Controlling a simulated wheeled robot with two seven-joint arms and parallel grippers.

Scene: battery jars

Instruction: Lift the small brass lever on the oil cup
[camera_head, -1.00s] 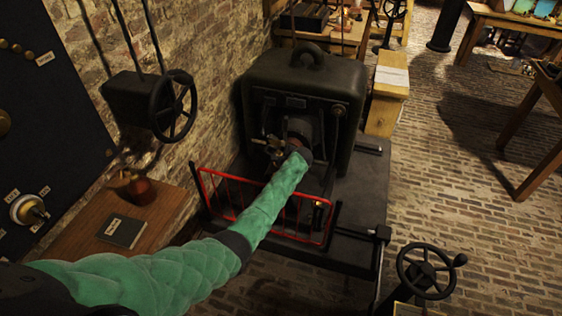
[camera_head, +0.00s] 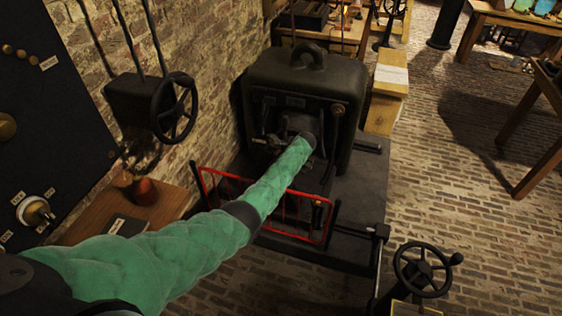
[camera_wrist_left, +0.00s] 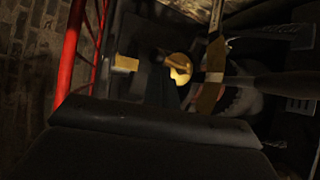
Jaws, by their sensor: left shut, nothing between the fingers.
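The dark machine (camera_head: 310,80) stands by the brick wall, and my left arm reaches over its red guard to the front. My left gripper is hidden behind the sleeve end in the head view. In the left wrist view its dark fingers (camera_wrist_left: 160,88) are shut and hold nothing. Just beyond them is a round brass piece (camera_wrist_left: 180,68), with a brass strip (camera_wrist_left: 212,75) to its right and a small brass block (camera_wrist_left: 125,63) to the left. The view is dark, and I cannot tell which brass part is the lever. My right gripper is not in view.
The red guard rail (camera_head: 207,183) stands before the machine; its bars also show at the left of the wrist view (camera_wrist_left: 68,60). A handwheel (camera_head: 174,107) hangs at the left wall, another handwheel (camera_head: 424,270) stands front right. Open brick floor lies right.

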